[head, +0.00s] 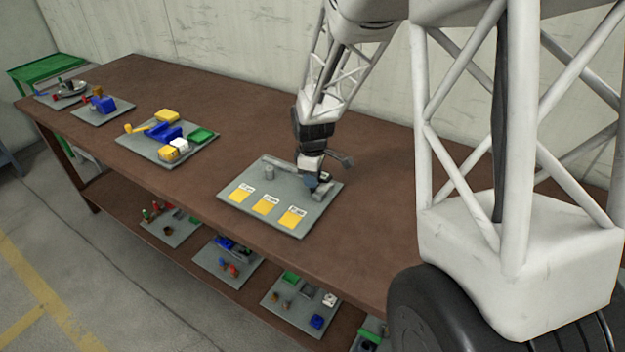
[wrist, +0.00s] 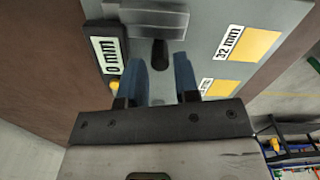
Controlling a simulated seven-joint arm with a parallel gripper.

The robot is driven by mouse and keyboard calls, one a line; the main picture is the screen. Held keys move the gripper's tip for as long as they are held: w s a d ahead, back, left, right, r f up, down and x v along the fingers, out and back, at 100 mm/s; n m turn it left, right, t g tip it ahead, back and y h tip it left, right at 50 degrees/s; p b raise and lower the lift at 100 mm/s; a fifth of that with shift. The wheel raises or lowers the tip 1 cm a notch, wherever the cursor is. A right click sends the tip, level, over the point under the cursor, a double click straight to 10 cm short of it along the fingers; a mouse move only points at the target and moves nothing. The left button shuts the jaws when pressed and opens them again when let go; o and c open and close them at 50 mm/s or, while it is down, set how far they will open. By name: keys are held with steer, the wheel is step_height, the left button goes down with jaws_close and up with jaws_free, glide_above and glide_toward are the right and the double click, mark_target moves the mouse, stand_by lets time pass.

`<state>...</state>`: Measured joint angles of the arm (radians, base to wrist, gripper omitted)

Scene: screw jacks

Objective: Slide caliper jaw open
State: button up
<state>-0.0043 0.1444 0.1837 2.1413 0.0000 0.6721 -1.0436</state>
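The caliper is the long grey bar (head: 280,165) lying along the back of a grey board, partly hidden by my gripper. In the wrist view its bar (wrist: 150,17) crosses the top, with a dark knob (wrist: 160,52) standing out from it. A black display (wrist: 104,55) beside it reads "0 mm". My gripper (wrist: 160,62) is open; its two blue fingers are on either side of the knob, with a visible gap on each side. In the head view my gripper (head: 313,181) is low over the board's right end. The jaws are not clear.
In the wrist view one label reads "32 mm" (wrist: 230,42). Other boards with parts stand left on the brown table (head: 215,110) and on the lower shelf.

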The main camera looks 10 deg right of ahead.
steer(key=shift+f, duration=0.65)
jaws_close()
steer(key=shift+w+a, duration=1.95)
jaws_free()
steer(key=shift+r, duration=0.15)
